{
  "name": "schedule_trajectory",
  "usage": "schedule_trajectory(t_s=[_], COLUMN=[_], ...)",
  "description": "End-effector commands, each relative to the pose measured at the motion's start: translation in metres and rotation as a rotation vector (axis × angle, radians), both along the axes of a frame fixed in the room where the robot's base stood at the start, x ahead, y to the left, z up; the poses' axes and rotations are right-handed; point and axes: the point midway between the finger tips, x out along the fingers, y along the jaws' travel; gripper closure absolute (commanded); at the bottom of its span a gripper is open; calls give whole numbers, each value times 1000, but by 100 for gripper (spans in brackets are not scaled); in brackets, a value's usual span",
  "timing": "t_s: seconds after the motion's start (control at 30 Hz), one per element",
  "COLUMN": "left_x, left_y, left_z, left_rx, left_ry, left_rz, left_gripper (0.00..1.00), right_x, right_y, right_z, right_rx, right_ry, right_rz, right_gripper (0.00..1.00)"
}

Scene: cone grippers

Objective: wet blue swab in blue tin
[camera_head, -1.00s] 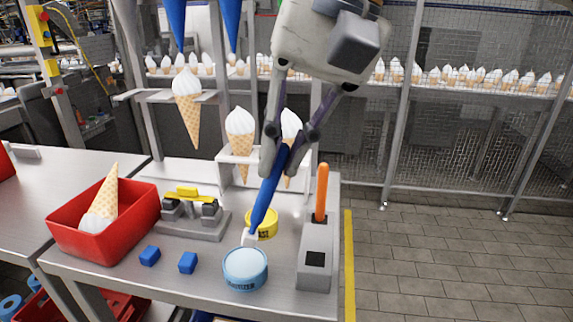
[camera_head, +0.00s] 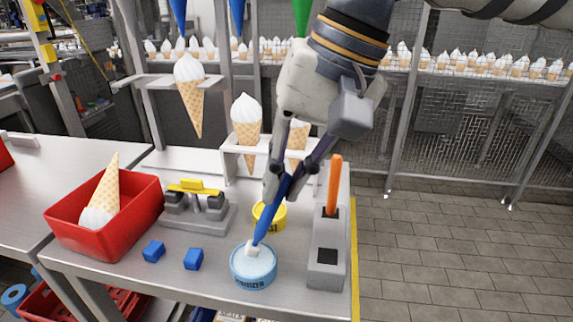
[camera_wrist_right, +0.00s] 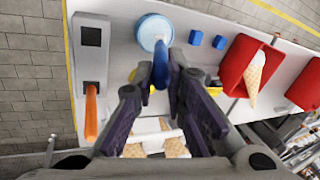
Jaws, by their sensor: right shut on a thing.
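The blue swab (camera_head: 270,217) has a blue handle and a white tip. My right gripper (camera_head: 283,186) is shut on its handle and holds it tilted, tip down. The white tip is at the blue tin (camera_head: 254,271), over its pale top; I cannot tell how deep it reaches. In the right wrist view the swab (camera_wrist_right: 160,66) runs from between the fingers of the right gripper (camera_wrist_right: 165,88) to the blue tin (camera_wrist_right: 152,28). My left gripper is not in view.
A yellow tin (camera_head: 277,214) stands just behind the swab. A grey holder (camera_head: 325,265) with an orange-handled swab (camera_head: 334,184) is at right. Two blue cubes (camera_head: 193,259), a grey fixture (camera_head: 205,216) and a red bin (camera_head: 125,224) with a cone are at left.

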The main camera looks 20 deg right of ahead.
Motion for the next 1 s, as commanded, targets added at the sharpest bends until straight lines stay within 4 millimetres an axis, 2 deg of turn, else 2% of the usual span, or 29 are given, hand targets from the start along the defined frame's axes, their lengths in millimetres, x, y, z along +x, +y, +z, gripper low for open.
schedule_trajectory(t_s=[1.0], left_x=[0], left_y=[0], left_z=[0], left_rx=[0], left_ry=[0], left_rz=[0], left_gripper=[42], right_x=[0], right_y=[0], right_z=[-6], right_rx=[0], right_ry=[0], right_rz=[-1], right_gripper=[100])
